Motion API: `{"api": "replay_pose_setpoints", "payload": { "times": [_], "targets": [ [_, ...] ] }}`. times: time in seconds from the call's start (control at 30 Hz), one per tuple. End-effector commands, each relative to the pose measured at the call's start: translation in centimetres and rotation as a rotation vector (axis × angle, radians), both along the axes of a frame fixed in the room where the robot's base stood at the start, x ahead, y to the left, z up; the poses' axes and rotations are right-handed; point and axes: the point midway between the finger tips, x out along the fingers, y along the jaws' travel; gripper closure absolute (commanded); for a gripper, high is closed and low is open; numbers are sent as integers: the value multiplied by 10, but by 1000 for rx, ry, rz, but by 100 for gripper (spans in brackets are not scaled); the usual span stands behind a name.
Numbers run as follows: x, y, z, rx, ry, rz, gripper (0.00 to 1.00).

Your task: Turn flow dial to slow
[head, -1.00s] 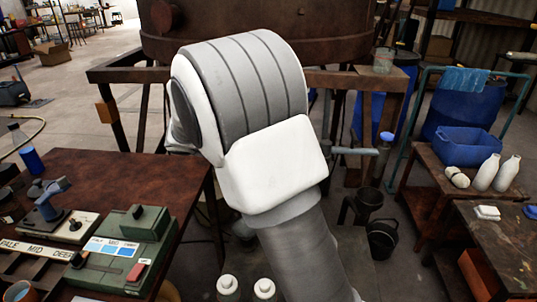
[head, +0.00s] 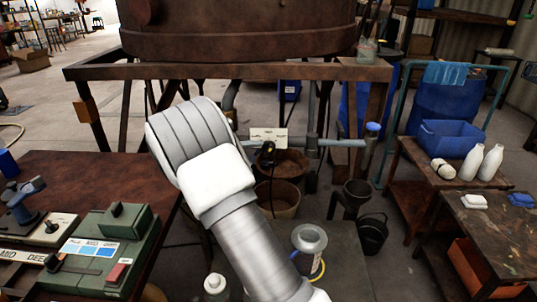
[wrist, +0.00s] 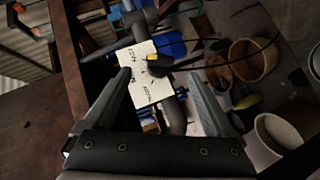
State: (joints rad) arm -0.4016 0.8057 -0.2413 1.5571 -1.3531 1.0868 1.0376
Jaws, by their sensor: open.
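The flow dial is a black knob (wrist: 158,63) with a yellow mark, on a white lettered plate (wrist: 148,86). In the wrist view it lies ahead, between and beyond the fingers. Its lettering is too small to read surely. My gripper (wrist: 159,78) is open and empty, its two fingers on either side of the plate in the picture, apparently short of the knob. In the head view the plate (head: 262,134) and black knob (head: 267,151) show on the pipe under the vat, just right of my arm. My gripper is hidden behind my arm there.
The rusty vat (head: 250,32) rests on a brown frame (head: 270,72) above the pipe (head: 345,143). Brown pots (head: 278,198) stand below the dial. A worktable with a green control box (head: 100,250) is at left. A table with white bottles (head: 487,163) is at right.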

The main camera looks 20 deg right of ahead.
Motion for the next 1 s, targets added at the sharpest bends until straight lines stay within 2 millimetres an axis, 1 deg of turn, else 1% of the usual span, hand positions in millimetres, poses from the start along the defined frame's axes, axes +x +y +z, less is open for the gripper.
{"api": "replay_pose_setpoints", "payload": {
  "times": [0.03,0.2,0.3,0.4,0.6,0.83,0.87,1.0],
  "targets": [
    [4,-11,-6,-1,0,-5,10],
    [19,-41,-16,0,1,-3,10],
    [25,-55,-21,0,1,-3,10],
    [30,-65,-24,0,1,-2,10],
    [35,-73,-27,0,0,-1,10],
    [35,-74,-26,1,1,-1,10],
    [35,-74,-26,0,0,-1,14],
    [35,-73,-26,1,1,-1,39]
  ]
}}
